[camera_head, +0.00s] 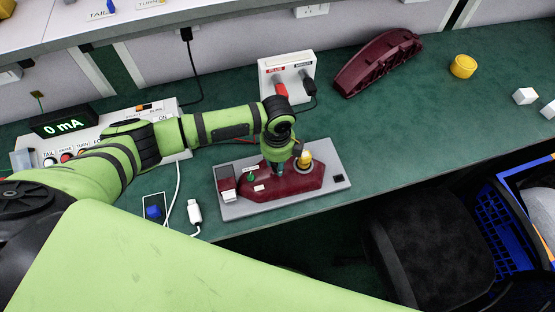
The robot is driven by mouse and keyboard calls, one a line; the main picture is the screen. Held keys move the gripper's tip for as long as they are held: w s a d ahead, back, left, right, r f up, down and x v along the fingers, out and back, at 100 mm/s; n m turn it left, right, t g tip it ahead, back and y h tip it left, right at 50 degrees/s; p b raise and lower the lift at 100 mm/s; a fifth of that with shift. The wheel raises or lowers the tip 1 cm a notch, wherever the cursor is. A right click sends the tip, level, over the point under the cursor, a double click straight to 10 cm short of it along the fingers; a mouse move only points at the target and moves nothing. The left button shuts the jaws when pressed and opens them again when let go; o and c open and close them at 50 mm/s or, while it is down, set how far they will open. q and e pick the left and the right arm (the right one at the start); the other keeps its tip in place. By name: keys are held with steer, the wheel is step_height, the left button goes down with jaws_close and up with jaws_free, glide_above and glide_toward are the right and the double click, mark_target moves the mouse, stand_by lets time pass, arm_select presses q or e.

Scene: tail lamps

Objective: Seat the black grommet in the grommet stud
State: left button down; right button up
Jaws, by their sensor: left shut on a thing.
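A dark red lamp housing (297,183) lies in a grey fixture plate (258,208) near the front of the green bench. My left gripper (279,171) points down over the middle of this housing. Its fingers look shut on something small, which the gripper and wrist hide. A yellow bulb (304,158) in a ring-like base stands on the housing just right of the gripper. A small green part (251,176) sits on it to the left. I cannot make out the black grommet or the grommet stud. My right gripper is not in view.
A white box with red and black plugs (290,72) stands behind the fixture. Another dark red housing (378,62), a yellow cup (463,66) and white cubes (525,96) lie at right. A white cable plug (194,212) lies left. A dark chair (430,250) stands by the front edge.

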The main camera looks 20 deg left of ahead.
arm_select(q)
steer(key=shift+f, duration=0.1)
steer(key=shift+f+b, duration=0.8)
steer(key=shift+f, duration=0.65)
steer(key=c, duration=0.8)
jaws_free()
steer(key=shift+r, duration=0.1)
step_height(320, 180, up, 12)
steer(key=shift+f, duration=0.1)
